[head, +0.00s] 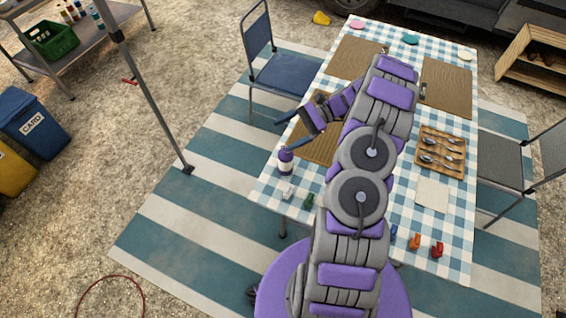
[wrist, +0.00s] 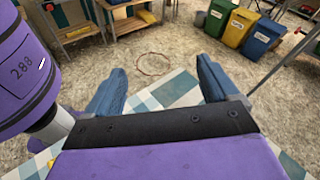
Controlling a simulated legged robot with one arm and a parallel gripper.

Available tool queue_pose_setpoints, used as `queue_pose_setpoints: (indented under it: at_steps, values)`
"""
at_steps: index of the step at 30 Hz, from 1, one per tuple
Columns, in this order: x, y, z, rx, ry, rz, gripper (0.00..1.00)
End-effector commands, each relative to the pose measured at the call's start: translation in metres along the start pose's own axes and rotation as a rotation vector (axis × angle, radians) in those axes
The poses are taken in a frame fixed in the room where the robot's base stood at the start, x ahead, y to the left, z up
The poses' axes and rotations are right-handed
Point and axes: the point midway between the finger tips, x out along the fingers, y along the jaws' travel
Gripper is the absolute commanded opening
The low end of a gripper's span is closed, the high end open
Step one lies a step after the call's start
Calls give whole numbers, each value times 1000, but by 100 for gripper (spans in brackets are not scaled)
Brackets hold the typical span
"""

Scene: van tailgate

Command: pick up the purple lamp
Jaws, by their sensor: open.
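The purple lamp (head: 285,161), purple with a white part, stands upright near the left edge of the checked table (head: 459,220) in the head view. What looks like the same lamp (wrist: 25,75) is large and cut off at the left of the wrist view, with the number 288 on it. My gripper (head: 291,131) is open and empty, with its fingers pointing left over the table's left edge. In the wrist view my gripper's (wrist: 160,72) two blue fingers are wide apart, and the lamp is outside them, to the left.
A blue chair (head: 285,75) stands beyond the gripper at the table's left side. A small white item (head: 288,189) and a green item (head: 308,200) lie near the lamp. A wooden cutlery tray (head: 441,152) is right of my arm. A metal post (head: 150,90) stands left.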

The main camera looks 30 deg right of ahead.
Motion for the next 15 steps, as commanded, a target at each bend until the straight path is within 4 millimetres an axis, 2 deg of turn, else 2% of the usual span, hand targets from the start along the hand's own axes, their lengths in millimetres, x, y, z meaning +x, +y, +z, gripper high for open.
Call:
queue_pose_setpoints:
  at_steps: [1, 6, 12, 15]
  values:
    - [-12, 5, -22, 31, -15, -45, 87]
    - [-43, 24, -77, 114, -68, -184, 87]
    - [-69, 61, -138, 202, -113, -338, 87]
    - [-78, 81, -161, 237, -135, -398, 87]
